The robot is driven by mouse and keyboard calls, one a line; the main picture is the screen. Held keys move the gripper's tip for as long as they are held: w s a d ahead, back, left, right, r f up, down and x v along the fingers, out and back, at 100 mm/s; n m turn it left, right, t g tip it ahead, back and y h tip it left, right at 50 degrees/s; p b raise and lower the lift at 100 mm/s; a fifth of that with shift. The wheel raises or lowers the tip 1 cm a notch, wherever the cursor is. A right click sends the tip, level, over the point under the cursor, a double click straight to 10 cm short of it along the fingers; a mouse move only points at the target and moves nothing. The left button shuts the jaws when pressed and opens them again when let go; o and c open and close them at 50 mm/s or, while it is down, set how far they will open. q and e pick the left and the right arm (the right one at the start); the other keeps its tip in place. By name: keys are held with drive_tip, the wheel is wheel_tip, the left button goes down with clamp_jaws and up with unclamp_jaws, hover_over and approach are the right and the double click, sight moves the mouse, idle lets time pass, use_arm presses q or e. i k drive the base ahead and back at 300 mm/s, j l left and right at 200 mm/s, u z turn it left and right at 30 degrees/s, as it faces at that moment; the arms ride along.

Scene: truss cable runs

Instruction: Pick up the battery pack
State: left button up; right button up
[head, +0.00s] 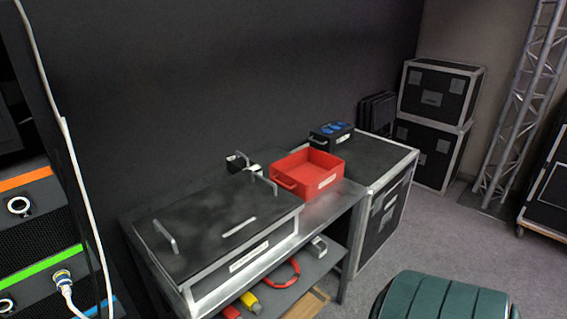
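A black box with blue round sockets on top (331,135) and a handle at its front stands on the black flight case, behind the red bin. It may be the battery pack, but I cannot read a label that confirms it. A small black item with a light part (239,162) sits behind the long black lidded case, partly hidden; I cannot tell what it is. Neither of my grippers shows in the head view.
A red bin (307,174) and a long lidded case (215,225) stand on a metal bench; its lower shelf holds a red cable ring (283,273). The flight case (390,205) adjoins it. A dark green ribbed object (440,298) is at bottom right. Grey floor is clear between.

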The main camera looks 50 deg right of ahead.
sight(236, 163)
drive_tip(key=z, duration=1.4)
drive_tip(key=i+l, duration=0.25)
drive_tip(key=l, duration=0.15)
drive_tip(key=i+l, duration=0.25)
drive_tip(key=l, duration=0.1)
